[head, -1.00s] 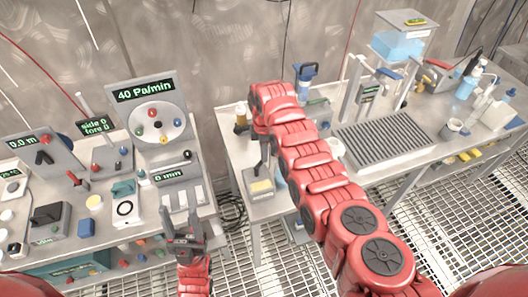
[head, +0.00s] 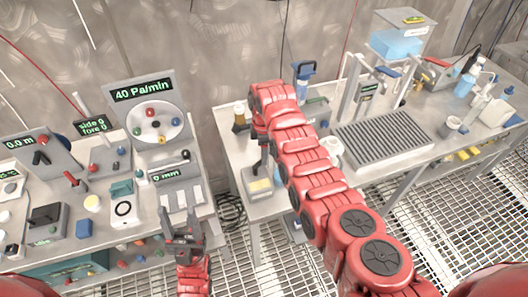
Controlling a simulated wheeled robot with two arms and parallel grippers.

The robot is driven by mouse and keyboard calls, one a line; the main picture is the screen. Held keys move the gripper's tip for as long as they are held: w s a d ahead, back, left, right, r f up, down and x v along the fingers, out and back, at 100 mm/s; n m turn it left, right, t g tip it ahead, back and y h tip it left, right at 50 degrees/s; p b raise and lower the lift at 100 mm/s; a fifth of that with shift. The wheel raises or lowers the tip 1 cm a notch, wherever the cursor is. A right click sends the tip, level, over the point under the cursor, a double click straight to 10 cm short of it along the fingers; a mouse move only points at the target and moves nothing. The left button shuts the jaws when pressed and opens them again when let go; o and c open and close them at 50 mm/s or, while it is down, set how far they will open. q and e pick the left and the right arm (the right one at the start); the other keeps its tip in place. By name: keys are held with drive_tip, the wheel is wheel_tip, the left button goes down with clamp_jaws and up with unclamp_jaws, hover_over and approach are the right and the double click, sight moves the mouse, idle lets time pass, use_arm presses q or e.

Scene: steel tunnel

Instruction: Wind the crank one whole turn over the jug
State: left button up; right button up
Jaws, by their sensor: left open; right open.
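A white jug-like vessel (head: 333,148) stands on the right bench, partly hidden behind my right arm. I cannot pick out the crank for certain; a lever with a blue handle (head: 386,72) sits on the metal frame beside the blue-water tank. My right gripper (head: 262,152) points down over the left end of that bench, above a small box with a yellow top (head: 259,186). It is small and partly hidden by its own arm, open, with nothing seen in it. My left gripper (head: 183,226) is open and empty at the front edge of the left bench.
The left bench holds a panel reading 40 Pa/min (head: 148,112), switches and small boxes. The right bench carries a ribbed grey tray (head: 385,136), a clear tank with blue water (head: 397,42), bottles and a white cup (head: 452,127). A gap with grated floor separates the benches.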

drive_tip(key=shift+r, duration=0.1)
drive_tip(key=shift+r+b, duration=0.3)
drive_tip(key=shift+r, duration=0.05)
wheel_tip(320, 180, up, 17)
drive_tip(key=b, duration=0.2)
drive_tip(key=shift+f+b, duration=0.2)
drive_tip(key=shift+b, duration=0.1)
